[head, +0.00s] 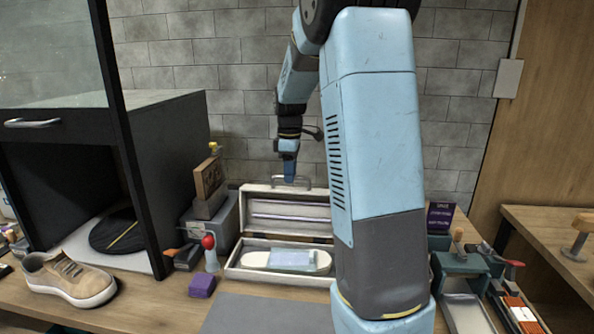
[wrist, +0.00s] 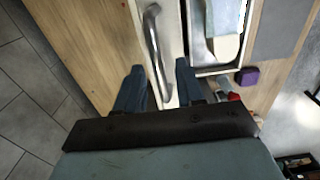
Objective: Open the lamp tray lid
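The lamp tray is a pale long case (head: 285,279) on the table, also visible in the wrist view (wrist: 212,71). Its lid (head: 262,196) stands raised at the back, with a metal handle (head: 291,180) on its top edge. In the tray lies a white rounded piece with a light-blue cloth-like patch (head: 292,259). My gripper (head: 289,176) is at the handle, pointing down. In the wrist view my gripper (wrist: 160,66) has its fingers apart on either side of the handle (wrist: 155,45); contact cannot be told.
A beige sneaker (head: 68,279) stands at the left, before a black cabinet (head: 172,150). A purple block (head: 202,286) and a red-topped item (head: 209,250) stand left of the tray. A grey mat (head: 262,316) lies in front. My arm hides the tray's right end.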

